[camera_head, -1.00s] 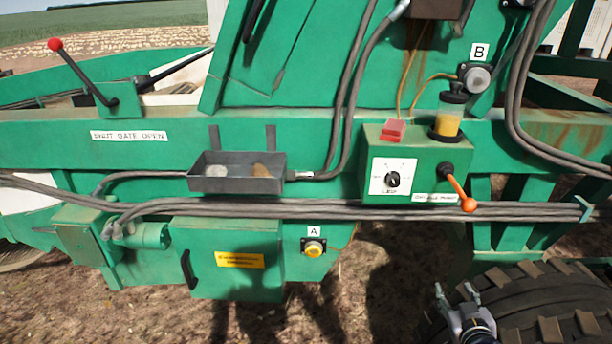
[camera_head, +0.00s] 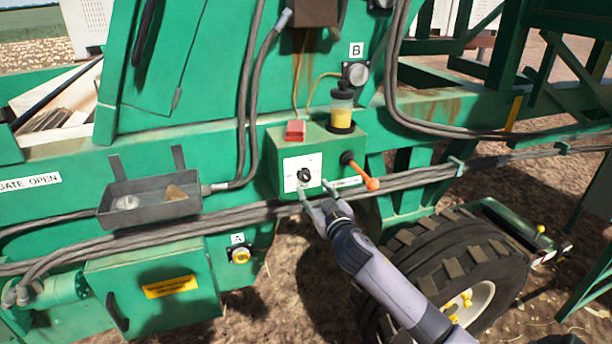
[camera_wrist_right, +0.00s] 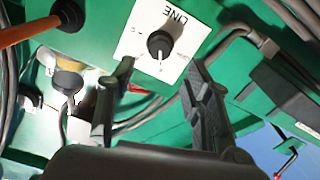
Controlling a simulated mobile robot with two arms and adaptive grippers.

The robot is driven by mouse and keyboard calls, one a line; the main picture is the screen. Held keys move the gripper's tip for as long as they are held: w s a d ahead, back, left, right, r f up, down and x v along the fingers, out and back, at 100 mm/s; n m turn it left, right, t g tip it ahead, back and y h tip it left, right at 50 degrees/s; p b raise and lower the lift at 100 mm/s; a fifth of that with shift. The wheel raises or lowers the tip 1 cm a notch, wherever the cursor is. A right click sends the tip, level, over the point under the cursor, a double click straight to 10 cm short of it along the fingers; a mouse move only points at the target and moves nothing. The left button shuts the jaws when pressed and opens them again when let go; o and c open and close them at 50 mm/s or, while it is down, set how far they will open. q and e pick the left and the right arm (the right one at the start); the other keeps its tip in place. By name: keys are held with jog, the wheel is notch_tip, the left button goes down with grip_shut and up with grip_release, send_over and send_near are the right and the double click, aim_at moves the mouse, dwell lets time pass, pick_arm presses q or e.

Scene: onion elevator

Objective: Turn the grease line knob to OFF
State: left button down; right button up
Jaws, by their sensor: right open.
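The grease line knob (camera_head: 304,175) is a small black knob on a white dial plate (camera_head: 290,180) on the front of a green box. It also shows in the right wrist view (camera_wrist_right: 160,44), with the plate around it and the word LINE beside it. My right gripper (camera_head: 315,193) is open just below and in front of the knob. In the right wrist view its two fingers (camera_wrist_right: 152,95) stand apart, with the knob beyond and between their tips, apparently not touched. The dial's position marks are too small to read. My left gripper is not in view.
An orange-tipped lever (camera_head: 371,184) sticks out right of the dial. A red block (camera_head: 296,130) and a yellow-filled grease jar (camera_head: 342,108) stand on the box. Grey hoses (camera_head: 250,214) run just below it. A grey tray (camera_head: 150,208) is at left, a large tyre (camera_head: 450,265) at lower right.

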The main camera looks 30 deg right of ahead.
aim_at(306, 178)
jog(key=p+x, duration=0.1)
jog(key=x, duration=0.5)
jog(key=shift+w+d, duration=0.1)
jog(key=shift+w, duration=0.25)
jog(key=shift+c, duration=0.2)
grip_shut()
